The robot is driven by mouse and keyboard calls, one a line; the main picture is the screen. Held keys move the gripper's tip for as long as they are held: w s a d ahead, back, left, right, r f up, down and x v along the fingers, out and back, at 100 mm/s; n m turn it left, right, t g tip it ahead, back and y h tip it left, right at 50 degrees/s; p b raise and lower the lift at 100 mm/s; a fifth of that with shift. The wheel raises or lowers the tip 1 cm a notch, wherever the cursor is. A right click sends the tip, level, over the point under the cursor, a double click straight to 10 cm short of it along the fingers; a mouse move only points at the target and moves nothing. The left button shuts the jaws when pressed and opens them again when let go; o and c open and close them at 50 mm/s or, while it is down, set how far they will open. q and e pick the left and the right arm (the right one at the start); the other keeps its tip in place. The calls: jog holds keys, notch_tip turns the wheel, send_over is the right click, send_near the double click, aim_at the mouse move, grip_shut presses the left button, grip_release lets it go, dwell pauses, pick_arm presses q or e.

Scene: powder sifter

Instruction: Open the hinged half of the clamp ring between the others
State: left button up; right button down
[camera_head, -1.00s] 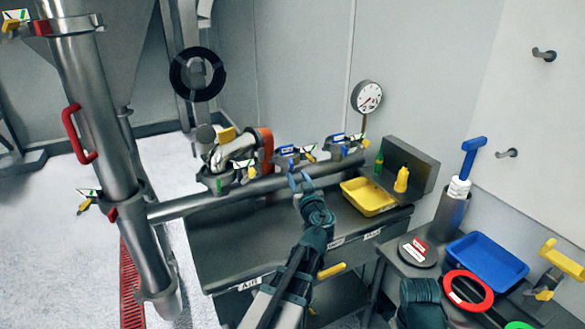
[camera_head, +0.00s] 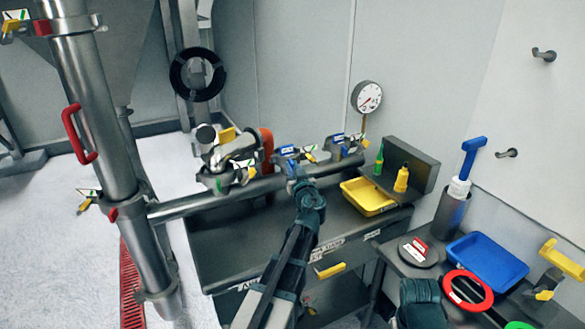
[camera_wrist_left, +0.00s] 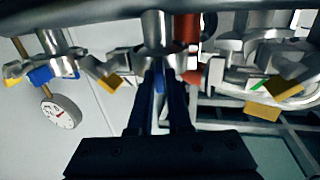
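Several clamp rings sit along the horizontal pipe (camera_head: 320,170). The middle clamp ring (camera_head: 288,155) has blue and yellow tabs. It also shows at the centre of the left wrist view (camera_wrist_left: 155,60). My left gripper (camera_head: 296,182) is in front of it. In the wrist view its two dark fingers (camera_wrist_left: 159,100) stand on either side of a blue tab (camera_wrist_left: 158,78), with a narrow gap. Whether they press on it cannot be told. The neighbouring clamps are at the left (camera_head: 225,178) and the right (camera_head: 343,148).
A yellow tray (camera_head: 368,196) and a yellow bottle (camera_head: 402,180) are at the right of the bench. A pressure gauge (camera_head: 367,97) rises behind. A blue tray (camera_head: 487,260) and a red ring (camera_head: 467,290) lie on the side table. An orange-red part (camera_head: 267,145) stands close left of the middle clamp.

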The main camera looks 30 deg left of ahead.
pick_arm(q)
grip_shut()
jog(key=shift+s, duration=0.1)
dwell(1.1)
